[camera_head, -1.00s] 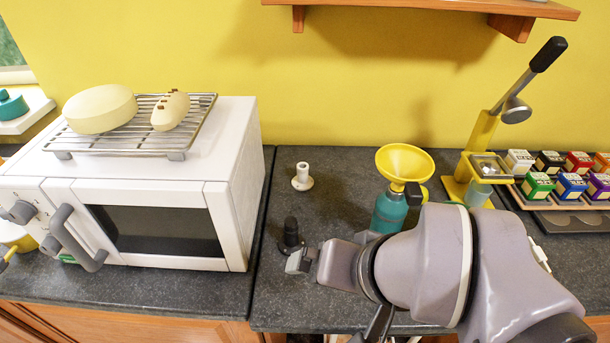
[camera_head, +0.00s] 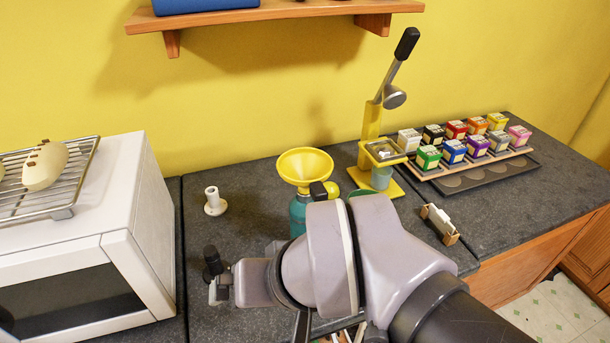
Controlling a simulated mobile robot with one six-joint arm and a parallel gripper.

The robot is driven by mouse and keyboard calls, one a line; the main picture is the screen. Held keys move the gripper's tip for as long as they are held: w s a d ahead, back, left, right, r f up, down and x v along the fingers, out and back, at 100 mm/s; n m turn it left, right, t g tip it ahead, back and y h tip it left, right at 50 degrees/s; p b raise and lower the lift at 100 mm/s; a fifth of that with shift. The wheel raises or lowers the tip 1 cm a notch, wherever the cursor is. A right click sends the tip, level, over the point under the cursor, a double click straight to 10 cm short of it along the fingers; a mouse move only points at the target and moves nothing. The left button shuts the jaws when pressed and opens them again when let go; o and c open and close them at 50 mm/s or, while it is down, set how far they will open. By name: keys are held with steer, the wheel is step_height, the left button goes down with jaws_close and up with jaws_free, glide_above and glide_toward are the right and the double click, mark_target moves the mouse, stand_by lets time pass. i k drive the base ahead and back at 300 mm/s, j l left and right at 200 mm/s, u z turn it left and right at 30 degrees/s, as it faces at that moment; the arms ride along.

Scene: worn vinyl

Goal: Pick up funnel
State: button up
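The yellow funnel (camera_head: 304,165) sits wide end up on a teal bottle (camera_head: 298,214) on the dark counter. Its rim is in plain view, and its lower part meets the top of the bottle. A small black piece with a yellow part shows just right of the funnel's lower side. My grey arm crosses in front and hides the lower bottle. My gripper (camera_head: 222,286) is at the arm's left end, low over the counter, left of and nearer than the funnel and apart from it. Its fingers are too small and partly hidden, so I cannot tell their opening.
A black upright object (camera_head: 212,262) is close beside my gripper. A white peg-like piece (camera_head: 214,202) stands behind it. A white microwave (camera_head: 92,250) is at left. A yellow lever press (camera_head: 371,135) and a rack of coloured boxes (camera_head: 465,162) are right. A wooden shelf (camera_head: 270,13) hangs above.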

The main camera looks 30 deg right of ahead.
mark_target(306, 169)
steer(key=j+z, duration=0.1)
steer(key=z, duration=0.25)
steer(key=i+j+z, duration=0.1)
steer(key=z, duration=0.25)
steer(key=j+z, duration=0.15)
steer(key=z, duration=0.2)
